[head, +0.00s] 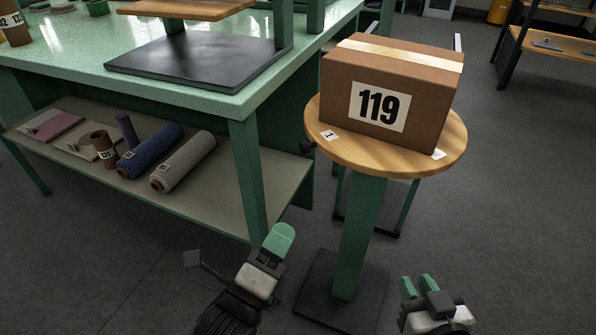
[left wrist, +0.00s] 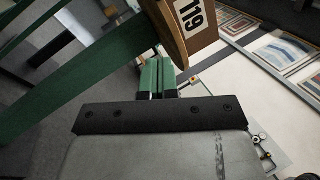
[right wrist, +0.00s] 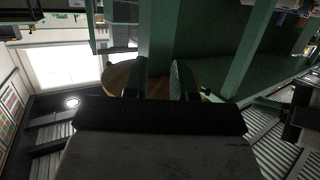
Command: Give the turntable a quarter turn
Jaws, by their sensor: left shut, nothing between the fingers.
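The turntable (head: 322,118) is a round wooden top on a green post with a dark base. A brown carton (head: 378,92) marked 119 sits on it. Small white labels show near the rim, one reading 1 at front left. A dark knob (head: 307,147) is at the rim's left side. My left gripper (head: 281,238) is shut and empty, below and left of the top; its fingers show together in the left wrist view (left wrist: 155,78), below the rim. My right gripper (head: 418,286) is open and empty, low and right of the post; its fingers show apart in the right wrist view (right wrist: 159,80).
A green workbench (head: 80,68) stands at left, its leg close to my left gripper. Its lower shelf (head: 215,190) holds rolls and flat pieces. A dark stool-like frame (head: 402,208) stands behind the post. The floor (head: 520,220) at right is clear.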

